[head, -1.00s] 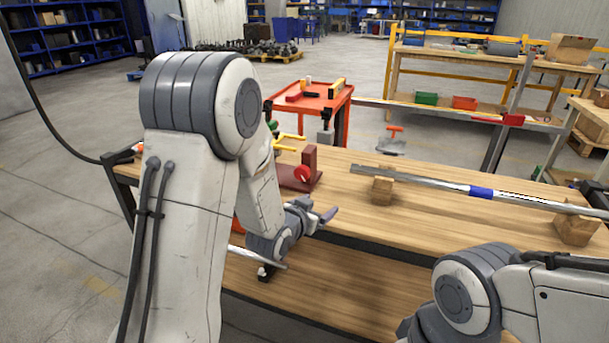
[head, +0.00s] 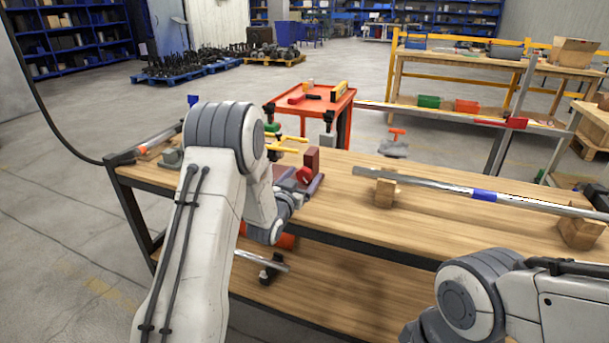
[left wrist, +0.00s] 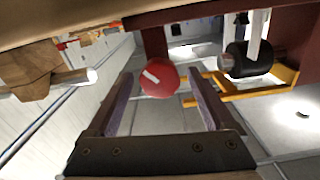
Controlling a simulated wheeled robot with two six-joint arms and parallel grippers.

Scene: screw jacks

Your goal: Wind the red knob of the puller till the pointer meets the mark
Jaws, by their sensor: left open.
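The puller (head: 312,160) has a dark red frame and stands on the left part of the wooden bench. Its round red knob (head: 304,175) faces my side. In the left wrist view the knob (left wrist: 162,80) has a short white stripe on its face. My left gripper (head: 302,188) is open at the knob. In the left wrist view the open fingers (left wrist: 160,88) lie on either side of the knob, with gaps visible at both sides. I cannot make out the pointer or the mark. My right gripper is out of view; only its arm shows at bottom right.
A long metal bar (head: 440,184) with a blue band rests on wooden blocks (head: 384,192) to the right. Yellow-handled tools (head: 290,138) lie behind the puller. A red cart (head: 330,100) stands beyond the bench. The middle of the benchtop (head: 350,215) is clear.

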